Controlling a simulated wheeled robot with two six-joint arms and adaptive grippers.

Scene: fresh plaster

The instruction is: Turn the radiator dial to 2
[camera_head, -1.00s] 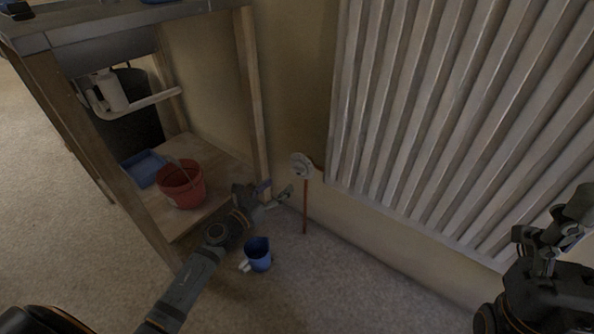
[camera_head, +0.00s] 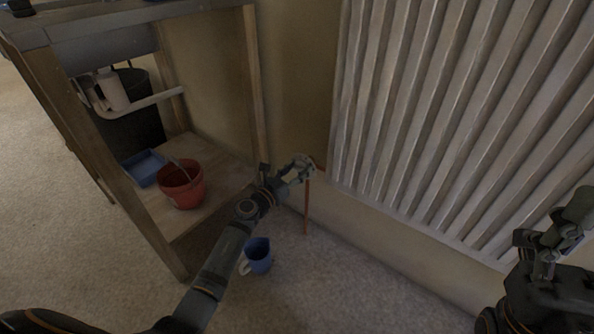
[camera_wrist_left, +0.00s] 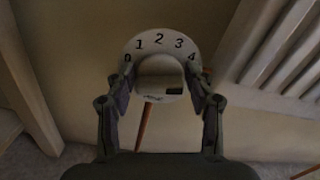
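The radiator dial (camera_head: 300,161) sits low on the wall at the radiator's left edge, above a thin copper-coloured pipe. In the left wrist view its pale plate (camera_wrist_left: 158,41) carries the numbers 0 to 4 in an arc, with 2 near the top. Its rounded knob (camera_wrist_left: 160,72) is in front, with a small dark mark at its lower right; I cannot tell which number it is set to. My left gripper (camera_wrist_left: 160,78) is open, with one finger on each side of the knob; contact is unclear. My right gripper (camera_head: 545,243) is at the right, away from the dial; its fingers are unclear.
The white ribbed radiator (camera_head: 440,110) fills the right wall. A wooden shelf unit (camera_head: 150,215) stands left, holding a red bucket (camera_head: 184,190) and a blue tray (camera_head: 146,168). A blue mug (camera_head: 259,257) is on the carpet beside my left arm. The carpet below the radiator is clear.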

